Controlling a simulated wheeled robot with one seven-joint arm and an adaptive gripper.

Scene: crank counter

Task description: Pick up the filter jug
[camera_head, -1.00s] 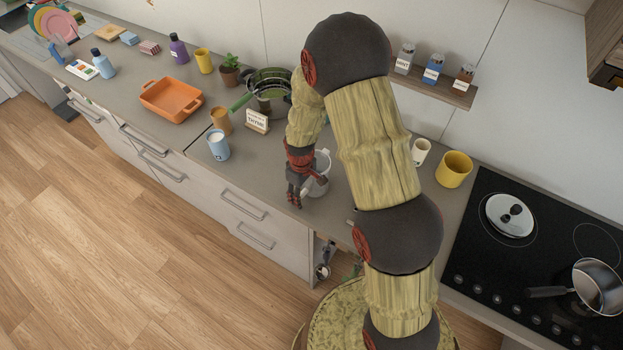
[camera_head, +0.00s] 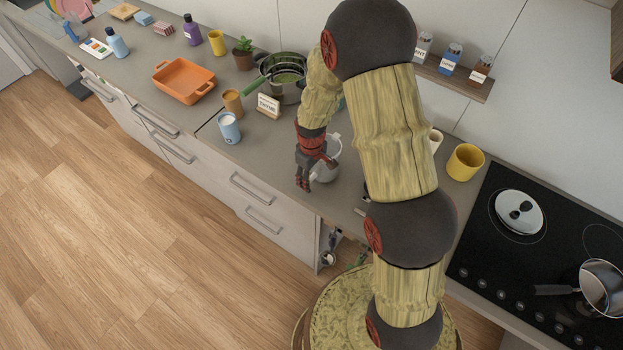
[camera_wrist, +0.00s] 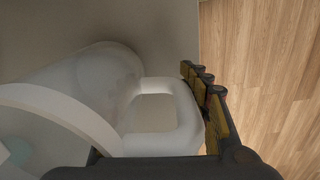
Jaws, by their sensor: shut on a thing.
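The filter jug (camera_head: 327,172) is a pale, whitish translucent jug on the counter near its front edge, partly hidden behind my gripper in the head view. In the wrist view the jug (camera_wrist: 85,85) fills the left and middle, with its white loop handle (camera_wrist: 183,118) toward the right. My gripper (camera_head: 304,184) is at the jug's front side, pointing down. In the wrist view the dark and yellow fingers (camera_wrist: 208,100) are shut at the handle. The far finger and the exact contact are hidden. Whether the jug's base touches the counter cannot be told.
A card sign (camera_head: 268,105), a blue cup (camera_head: 229,128) and a tan cup (camera_head: 232,102) stand left of the jug. A pot (camera_head: 284,90) is behind. A yellow mug (camera_head: 465,162) and the black cooktop (camera_head: 500,250) are right. The counter's front edge is close.

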